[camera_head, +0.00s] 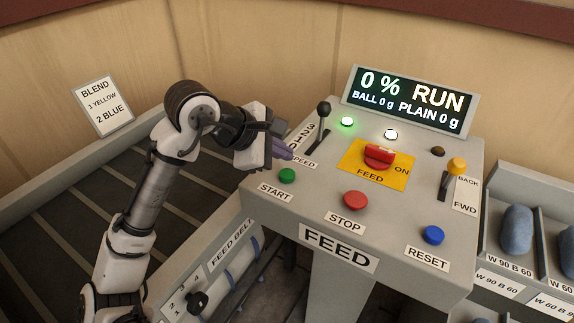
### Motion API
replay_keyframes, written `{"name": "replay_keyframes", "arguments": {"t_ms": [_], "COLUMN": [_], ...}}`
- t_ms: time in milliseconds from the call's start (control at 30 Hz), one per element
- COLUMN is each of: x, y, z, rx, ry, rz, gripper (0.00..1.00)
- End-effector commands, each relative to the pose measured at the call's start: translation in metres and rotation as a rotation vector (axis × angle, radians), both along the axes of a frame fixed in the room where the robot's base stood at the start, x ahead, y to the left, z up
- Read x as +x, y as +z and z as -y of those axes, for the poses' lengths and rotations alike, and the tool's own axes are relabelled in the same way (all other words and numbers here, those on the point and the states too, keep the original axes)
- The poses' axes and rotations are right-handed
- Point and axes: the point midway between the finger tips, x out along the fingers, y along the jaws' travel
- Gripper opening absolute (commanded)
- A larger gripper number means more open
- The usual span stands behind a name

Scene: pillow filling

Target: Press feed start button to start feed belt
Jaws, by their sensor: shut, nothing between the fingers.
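The feed console (312,218) stands right of centre. Its green START button (287,175) sits at the left front of the top, above a START label. My gripper (287,154) is shut and empty, its purplish fingers pointing right just above and behind the START button, apart from it in the picture. The display (411,101) reads 0 % RUN, BALL 0 g, PLAIN 0 g. The feed belt (235,262) shows partly below left, by a FEED BELT label; whether it moves cannot be told.
The console also has a speed lever (323,110), a red feed switch (379,156), a red STOP button (355,200), a blue RESET button (433,235) and a yellow-topped lever (456,166). A green lamp (347,122) is lit. Bins with blue bundles (516,230) stand right.

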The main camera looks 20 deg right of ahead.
Motion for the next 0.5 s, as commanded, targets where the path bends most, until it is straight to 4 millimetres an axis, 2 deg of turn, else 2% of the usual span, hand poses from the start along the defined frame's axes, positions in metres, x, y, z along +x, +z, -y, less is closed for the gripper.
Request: {"name": "replay_keyframes", "arguments": {"t_ms": [33, 233, 500], "x": [0.0, 0.0, 0.0], "y": [0.011, 0.028, 0.029], "z": [0.0, 0.0, 0.0], "rx": [-0.001, 0.0, -0.001], "ry": [-0.001, 0.0, 0.001], "rz": [0.0, 0.001, 0.001], "gripper": [0.0, 0.0, 0.0]}}
